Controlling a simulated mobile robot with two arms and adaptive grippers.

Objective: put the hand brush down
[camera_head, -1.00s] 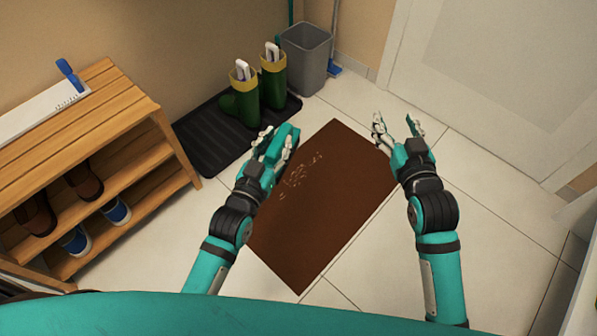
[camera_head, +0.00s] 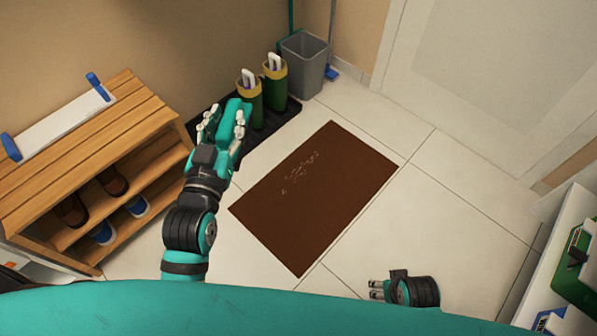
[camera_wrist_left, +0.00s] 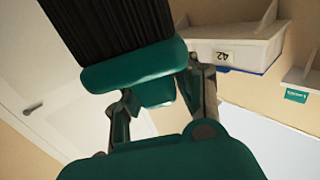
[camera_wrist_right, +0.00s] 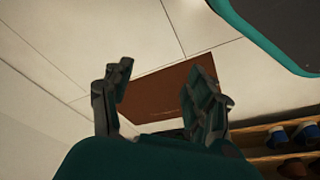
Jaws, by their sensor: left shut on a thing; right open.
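The hand brush (camera_wrist_left: 130,72) has a teal body and dark bristles and fills the upper part of the left wrist view. My left gripper (camera_wrist_left: 157,92) is shut on it. In the head view the left gripper (camera_head: 224,124) holds the brush (camera_head: 236,112) up between the shoe bench and the boots, and the arm hides part of it. My right gripper (camera_head: 377,289) is low at the right of the mat, partly cut off by my body. In the right wrist view it (camera_wrist_right: 162,85) is open and empty.
A wooden shoe bench (camera_head: 75,135) at left bears a long white item (camera_head: 65,125) with blue ends; shoes lie on its shelves. Green boots (camera_head: 274,85) and a grey bin (camera_head: 305,65) stand behind. The brown mat (camera_head: 320,200) carries light crumbs. Bare tiles lie right of it.

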